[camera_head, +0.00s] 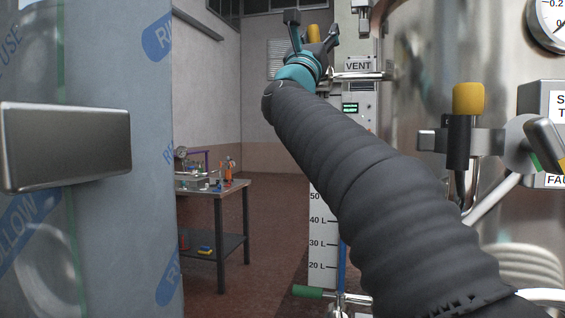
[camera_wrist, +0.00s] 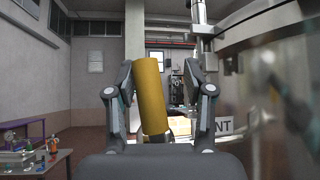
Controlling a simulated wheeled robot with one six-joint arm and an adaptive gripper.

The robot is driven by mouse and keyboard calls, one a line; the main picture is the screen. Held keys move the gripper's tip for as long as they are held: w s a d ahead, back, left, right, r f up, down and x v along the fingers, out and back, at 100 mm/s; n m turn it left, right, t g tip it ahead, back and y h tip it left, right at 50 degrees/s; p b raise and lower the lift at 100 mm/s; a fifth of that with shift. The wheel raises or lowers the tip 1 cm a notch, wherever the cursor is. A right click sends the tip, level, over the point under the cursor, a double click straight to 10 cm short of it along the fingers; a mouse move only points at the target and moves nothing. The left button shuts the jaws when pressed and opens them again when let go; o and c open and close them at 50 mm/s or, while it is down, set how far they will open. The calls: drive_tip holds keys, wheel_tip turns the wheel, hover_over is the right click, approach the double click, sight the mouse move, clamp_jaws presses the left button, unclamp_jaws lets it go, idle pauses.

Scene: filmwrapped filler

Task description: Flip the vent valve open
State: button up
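The vent valve's yellow handle (camera_head: 313,34) stands up at the top of the head view, just left of the white VENT label (camera_head: 357,65) and its metal pipe (camera_head: 358,76). My gripper (camera_head: 313,24) is at the handle, with its dark fingers spread on either side. In the wrist view, the yellow handle (camera_wrist: 151,97) leans slightly left between the fingers of my gripper (camera_wrist: 158,68). It sits close to the left finger, with a clear gap to the right finger. Whether it touches the left finger cannot be told. The valve body is hidden behind the gripper.
A large shiny tank (camera_head: 435,65) fills the right, with another yellow-handled valve (camera_head: 468,98) and a gauge (camera_head: 552,20). A film-wrapped cylinder (camera_head: 90,235) with a metal block (camera_head: 65,147) stands at left. A workbench (camera_head: 215,190) with small items stands behind; floor between is clear.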

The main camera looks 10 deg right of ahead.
drive_tip(key=b+v, duration=0.7)
drive_tip(key=v, duration=0.7)
wheel_tip(320, 180, down, 25)
drive_tip(key=a+n+g+y+p, duration=0.1)
drive_tip(key=n+g+y, duration=0.1)
drive_tip(key=n+y, duration=0.7)
drive_tip(key=s+a+n+g+y+p, duration=0.1)
drive_tip(key=n+y, duration=0.8)
drive_tip(key=n, duration=1.3)
drive_tip(key=shift+s+a+n+g+p, duration=0.15)
drive_tip(key=shift+a+n+g+p, duration=0.3)
drive_tip(key=shift+g, duration=0.65)
